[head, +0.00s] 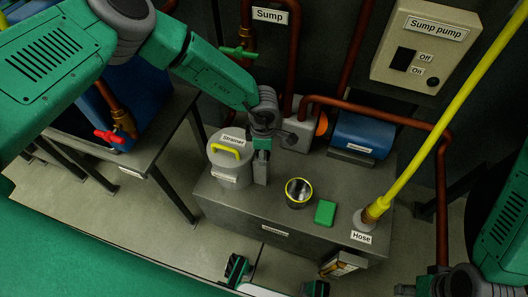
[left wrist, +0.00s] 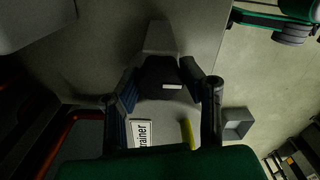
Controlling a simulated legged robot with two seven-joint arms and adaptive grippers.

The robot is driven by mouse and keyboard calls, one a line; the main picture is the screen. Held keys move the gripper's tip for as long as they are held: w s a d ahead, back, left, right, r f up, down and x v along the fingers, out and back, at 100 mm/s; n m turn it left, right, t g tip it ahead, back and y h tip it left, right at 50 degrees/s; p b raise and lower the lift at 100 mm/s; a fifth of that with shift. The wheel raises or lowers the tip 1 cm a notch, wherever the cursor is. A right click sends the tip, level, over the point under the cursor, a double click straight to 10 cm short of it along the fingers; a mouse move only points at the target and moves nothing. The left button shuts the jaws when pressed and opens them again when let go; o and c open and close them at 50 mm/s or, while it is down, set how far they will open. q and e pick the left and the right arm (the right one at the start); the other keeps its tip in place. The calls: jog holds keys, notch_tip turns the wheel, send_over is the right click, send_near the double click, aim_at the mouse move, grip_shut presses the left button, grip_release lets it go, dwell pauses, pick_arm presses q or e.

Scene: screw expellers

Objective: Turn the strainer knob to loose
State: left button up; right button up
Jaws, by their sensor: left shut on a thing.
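The strainer is a grey round pot with a yellow handle (head: 226,150) on its lid and a "Strainer" label (head: 233,139). It stands at the left end of the grey bench. My left gripper (head: 261,168) points down just right of the pot. In the left wrist view its fingers (left wrist: 158,74) are shut on a dark knob (left wrist: 160,88) with a small pale mark. Part of the "Strainer" label (left wrist: 143,133) shows below them. The gripper hides the knob in the head view.
A dark cup with a yellow rim (head: 298,192) and a green block (head: 325,212) are on the bench (head: 255,208). A yellow hose (head: 420,160) rises at right. Red-brown pipes, a blue motor (head: 362,134) and the pump box (head: 425,45) are behind.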

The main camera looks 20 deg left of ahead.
pick_arm(q)
jog(key=shift+w+a, duration=0.2)
jog(key=o, duration=1.1)
jog(key=shift+o, duration=0.2)
jog(key=shift+s, duration=0.1)
notch_tip(320, 180, up, 12)
jog(key=shift+f, duration=0.1)
jog(key=s+a+f+m+t, duration=0.1)
jog(key=s+a+f+m, duration=0.2)
jog(key=s+m, duration=0.25)
jog(key=s+a+f+m+t+y, duration=0.1)
jog(key=s+a+f+m, duration=0.15)
jog(key=s+m, duration=0.3)
jog(key=s+a+f+m+t, duration=0.1)
jog(key=s+a+f+m, duration=0.3)
jog(key=s, duration=0.3)
jog(key=s+a+r+m+g, duration=0.1)
jog(key=s+a+m, duration=0.1)
jog(key=s, duration=0.3)
jog(key=s+a+r+m+g+h, duration=0.1)
jog(key=s+a+r+m, duration=0.1)
jog(key=s+m, duration=0.2)
jog(key=shift+s+r, duration=0.3)
jog(key=shift+s, duration=0.4)
